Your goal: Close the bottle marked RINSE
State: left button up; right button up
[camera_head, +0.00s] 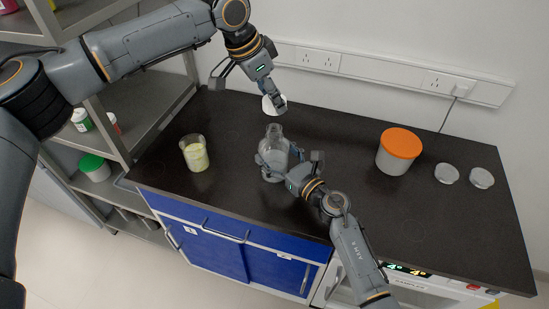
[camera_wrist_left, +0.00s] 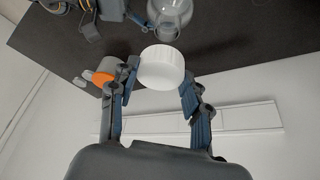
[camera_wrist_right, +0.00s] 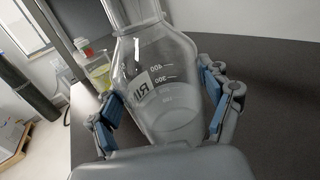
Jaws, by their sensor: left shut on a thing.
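The clear glass bottle (camera_head: 273,150) stands upright on the dark bench, its mouth uncovered. In the right wrist view, the bottle (camera_wrist_right: 160,85) shows graduation marks and a label whose visible letters start "RI". My right gripper (camera_head: 274,167) is shut around the bottle's body, with a blue pad on each side. My left gripper (camera_head: 268,92) is shut on a white cap (camera_head: 274,104), held above and apart from the bottle mouth. The cap (camera_wrist_left: 162,67) sits between the fingertips in the left wrist view, with the bottle (camera_wrist_left: 170,18) beyond it.
A beaker (camera_head: 195,153) with pale yellow contents stands left of the bottle. A white jar with an orange lid (camera_head: 401,143) and two grey-white round lids (camera_head: 447,173) (camera_head: 482,178) are on the right. Shelves (camera_head: 130,115) stand at the left; a wall socket rail (camera_head: 385,70) runs behind.

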aim_at(275, 128)
jog(key=c, duration=0.4)
pick_arm(q)
jog(key=shift+f, duration=2.45)
pick_arm(e)
jog(key=shift+o, duration=0.2)
pick_arm(q)
jog(key=shift+f, duration=0.9)
jog(key=shift+f, duration=0.5)
pick_arm(e)
grip_shut()
pick_arm(q)
jog(key=m, duration=0.2)
jog(key=m+g, duration=0.1)
jog(key=m, duration=0.1)
jog(key=m+g, duration=0.1)
jog(key=m, duration=0.1)
jog(key=shift+w+m+h, duration=0.3)
jog(key=m, duration=0.1)
jog(key=m+g, duration=0.1)
jog(key=m, duration=0.1)
jog(key=m+g, duration=0.1)
jog(key=shift+w, duration=0.25)
jog(key=shift+s+m+g+y, duration=0.1)
jog(key=shift+m+g+y, duration=0.35)
jog(key=shift+m, duration=0.75)
